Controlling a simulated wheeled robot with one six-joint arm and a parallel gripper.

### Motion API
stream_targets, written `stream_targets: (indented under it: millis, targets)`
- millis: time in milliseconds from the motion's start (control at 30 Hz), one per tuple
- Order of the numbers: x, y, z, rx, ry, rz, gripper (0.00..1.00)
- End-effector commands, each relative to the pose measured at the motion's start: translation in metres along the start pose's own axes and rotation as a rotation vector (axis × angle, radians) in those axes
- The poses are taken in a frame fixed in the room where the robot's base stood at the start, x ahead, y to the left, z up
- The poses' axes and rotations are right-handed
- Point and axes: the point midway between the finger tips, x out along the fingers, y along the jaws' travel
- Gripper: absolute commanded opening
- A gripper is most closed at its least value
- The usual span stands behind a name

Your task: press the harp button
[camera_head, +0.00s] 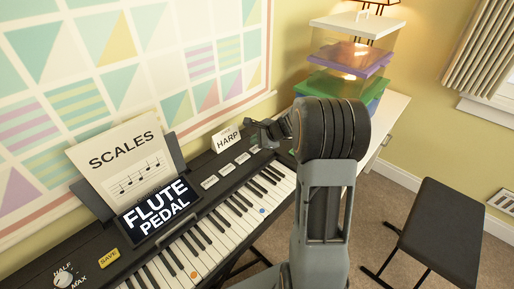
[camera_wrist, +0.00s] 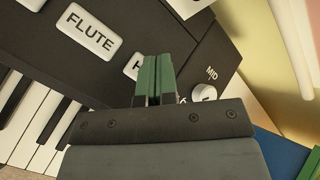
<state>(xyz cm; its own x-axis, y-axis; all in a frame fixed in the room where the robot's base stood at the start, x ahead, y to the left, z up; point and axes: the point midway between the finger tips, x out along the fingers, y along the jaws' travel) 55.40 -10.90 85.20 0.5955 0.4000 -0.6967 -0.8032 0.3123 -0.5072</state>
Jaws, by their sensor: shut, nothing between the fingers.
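The black keyboard (camera_head: 178,222) stands along the wall, with a row of white buttons on its top panel. In the wrist view a white button starting with "H" (camera_wrist: 133,67) is mostly hidden behind my fingertips; it sits beside the button marked FLUTE (camera_wrist: 90,33). My gripper (camera_wrist: 155,78) is shut and empty, its green fingertips together over the right part of the "H" button. Whether they touch it I cannot tell. In the head view my gripper (camera_head: 257,132) is above the far right end of the button row, beside a white HARP card (camera_head: 227,140).
A display reading FLUTE PEDAL (camera_head: 156,211) and a SCALES sheet (camera_head: 122,165) stand on the keyboard. A knob marked MID (camera_wrist: 203,92) is right of the fingertips. Stacked clear boxes (camera_head: 349,60) are behind my arm. A dark bench (camera_head: 440,232) stands at right.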

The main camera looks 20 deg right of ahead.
Motion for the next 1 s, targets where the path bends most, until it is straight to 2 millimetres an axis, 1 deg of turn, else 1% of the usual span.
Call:
stream_targets:
  millis: [433,1000]
  targets:
    - [0.006,0.0048,-0.0046,0.0,0.0,0.0,0.0]
    - [0.0065,0.0052,-0.005,0.0,0.0,0.0,0.0]
